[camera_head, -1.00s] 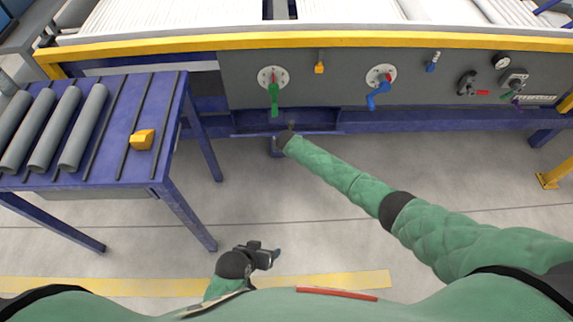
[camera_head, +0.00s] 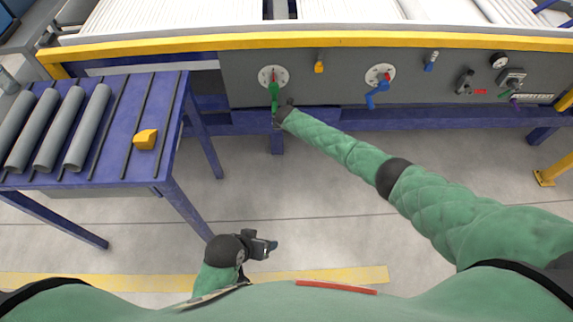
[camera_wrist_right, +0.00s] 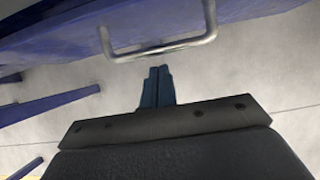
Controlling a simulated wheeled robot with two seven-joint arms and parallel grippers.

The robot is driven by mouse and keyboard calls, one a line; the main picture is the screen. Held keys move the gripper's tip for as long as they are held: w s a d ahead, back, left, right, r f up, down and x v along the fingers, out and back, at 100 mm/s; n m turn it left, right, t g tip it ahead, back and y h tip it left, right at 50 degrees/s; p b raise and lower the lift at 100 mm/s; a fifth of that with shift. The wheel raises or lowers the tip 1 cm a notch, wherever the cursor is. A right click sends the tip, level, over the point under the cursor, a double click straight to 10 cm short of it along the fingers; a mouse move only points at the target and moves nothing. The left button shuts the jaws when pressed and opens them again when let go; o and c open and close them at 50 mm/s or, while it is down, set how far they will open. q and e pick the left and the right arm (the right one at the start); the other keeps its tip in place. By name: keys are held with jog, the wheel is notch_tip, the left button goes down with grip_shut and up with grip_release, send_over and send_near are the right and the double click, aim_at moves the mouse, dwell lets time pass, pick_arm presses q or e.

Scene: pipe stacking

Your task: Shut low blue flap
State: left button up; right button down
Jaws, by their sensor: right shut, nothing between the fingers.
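The low blue flap (camera_wrist_right: 70,22) with its silver bar handle (camera_wrist_right: 165,48) is at the top of the right wrist view. In the head view the blue strip below the grey panel looks nearly flush, and I cannot tell whether the flap is fully shut. My right gripper (camera_wrist_right: 157,72) is shut and empty, its fingertips just below the handle; I cannot tell whether they touch anything.
The grey panel (camera_head: 340,70) above the flap has a green lever (camera_head: 274,92) and a blue lever (camera_head: 376,95). The floor in front is clear.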

pick_arm(q)
jog(key=shift+f, duration=0.15)
pick_arm(e)
jog(key=shift+w+r, duration=0.15)
jog(key=shift+w, duration=0.05)
jog(key=shift+r, duration=0.1)
dwell(0.3)
pick_arm(q)
jog(key=shift+d+f, duration=0.1)
jog(key=shift+f, duration=0.65)
pick_arm(e)
jog(key=s, duration=1.2)
jog(key=shift+s+r, duration=0.3)
jog(key=shift+r, duration=0.1)
